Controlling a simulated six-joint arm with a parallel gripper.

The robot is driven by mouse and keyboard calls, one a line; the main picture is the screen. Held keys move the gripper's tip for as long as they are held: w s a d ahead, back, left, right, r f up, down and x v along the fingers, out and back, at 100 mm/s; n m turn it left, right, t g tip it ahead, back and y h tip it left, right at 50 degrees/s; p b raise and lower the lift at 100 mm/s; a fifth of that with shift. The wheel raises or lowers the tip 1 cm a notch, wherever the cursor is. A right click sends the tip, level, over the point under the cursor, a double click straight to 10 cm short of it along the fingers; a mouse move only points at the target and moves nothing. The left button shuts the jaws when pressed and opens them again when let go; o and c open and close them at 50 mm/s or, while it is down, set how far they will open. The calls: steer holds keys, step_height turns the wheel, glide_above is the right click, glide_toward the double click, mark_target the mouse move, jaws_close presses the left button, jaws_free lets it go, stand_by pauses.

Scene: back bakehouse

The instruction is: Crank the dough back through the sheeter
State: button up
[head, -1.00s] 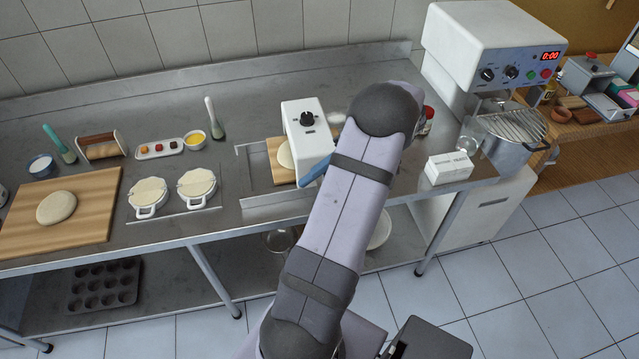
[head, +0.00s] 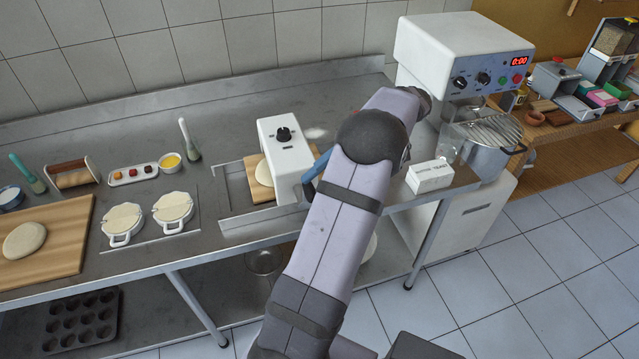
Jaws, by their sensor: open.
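The white dough sheeter (head: 285,143), with a dark knob on top, stands on the steel bench. A wooden board (head: 254,164) lies at its left side, with pale dough (head: 264,173) on it against the sheeter's body. The dough's right part is hidden by the sheeter. A blue part (head: 316,178), perhaps the crank, shows at the sheeter's right side, partly behind my arm. My arm crosses in front of the bench and reaches to the right of the sheeter. My gripper is not visible; it may be hidden behind my arm's far end.
A white carton (head: 430,177) sits near the bench's right front edge. A mixer (head: 463,55) with a caged bowl (head: 491,150) stands right of it. Left of the sheeter are two round irons (head: 172,211), a brush (head: 189,139) and a small tray (head: 131,174).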

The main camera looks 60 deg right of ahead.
steer(key=shift+r, duration=0.15)
steer(key=c, duration=0.7)
steer(key=r, duration=0.1)
steer(key=r+n, duration=0.1)
steer(key=r, duration=0.1)
steer(key=shift+w+d+g+p, duration=0.1)
steer(key=shift+d+g+p, duration=0.1)
steer(key=shift+g+p, duration=0.15)
jaws_close()
steer(key=w+a+n+g, duration=0.1)
steer(key=w+a+r+n+g, duration=0.1)
steer(key=g, duration=0.1)
steer(key=a+n+g, duration=0.1)
steer(key=shift+w+a+r+n+g, duration=0.25)
steer(key=shift+w+r+n, duration=0.1)
steer(key=shift+w+n, duration=0.05)
steer(key=w+a+f+n+g+h+b, duration=0.2)
steer(key=w+a+f+n+g+h, duration=0.2)
steer(key=a+n+g, duration=0.4)
steer(key=w+a+r+n+g+h+b, duration=0.1)
steer(key=w+a+r+n+g+h, duration=0.1)
steer(key=w+n+h, duration=0.4)
steer(key=w+r+g+h, duration=0.1)
steer(key=w+g+h, duration=0.1)
steer(key=h, duration=0.3)
steer(key=shift+w+r+n+h, duration=0.2)
steer(key=shift+w+n+h, duration=0.1)
steer(key=shift+w, duration=0.1)
